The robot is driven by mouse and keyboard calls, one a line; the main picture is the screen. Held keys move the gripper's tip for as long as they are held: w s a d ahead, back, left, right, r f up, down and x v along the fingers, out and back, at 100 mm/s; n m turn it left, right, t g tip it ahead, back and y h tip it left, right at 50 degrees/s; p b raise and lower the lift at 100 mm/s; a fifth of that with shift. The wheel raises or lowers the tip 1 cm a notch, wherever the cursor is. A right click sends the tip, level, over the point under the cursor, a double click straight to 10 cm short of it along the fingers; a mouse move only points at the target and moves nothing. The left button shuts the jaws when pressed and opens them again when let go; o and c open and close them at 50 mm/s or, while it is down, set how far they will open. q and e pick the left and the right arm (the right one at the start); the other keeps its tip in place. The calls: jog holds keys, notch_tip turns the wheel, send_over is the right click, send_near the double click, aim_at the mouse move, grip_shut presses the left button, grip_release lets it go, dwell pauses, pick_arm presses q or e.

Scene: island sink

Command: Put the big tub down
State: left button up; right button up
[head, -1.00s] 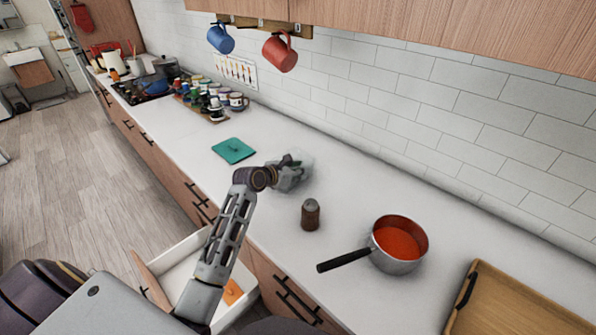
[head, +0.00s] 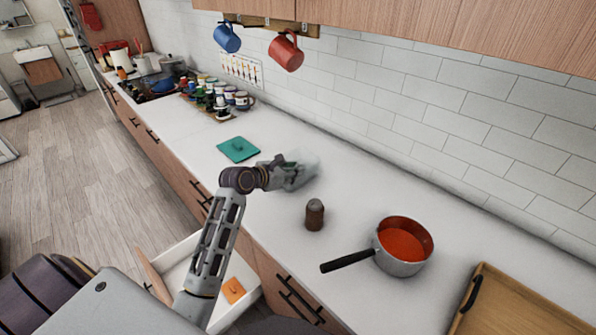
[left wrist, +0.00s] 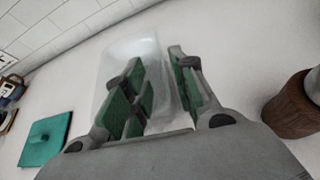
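The big tub (head: 306,165) is a clear, almost see-through container at the counter's middle, just beyond my left gripper (head: 298,176). In the left wrist view the tub (left wrist: 115,62) is faint, and its base seems at counter level; contact is hard to tell. My left gripper (left wrist: 160,88) has green-padded fingers standing apart with a visible gap. One finger overlaps the tub and the other is at its right side. The tub's near part is hidden by the gripper. My right gripper is not in view.
A teal square lid (head: 238,149) lies left of the gripper. A brown shaker (head: 314,215) stands close on the right. A pot of red sauce (head: 402,248) and a wooden tray (head: 525,305) are farther right. An open drawer (head: 245,272) is below.

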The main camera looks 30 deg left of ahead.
pick_arm(q)
jog(key=v, duration=0.6)
jog(key=shift+s, duration=0.15)
dwell(0.8)
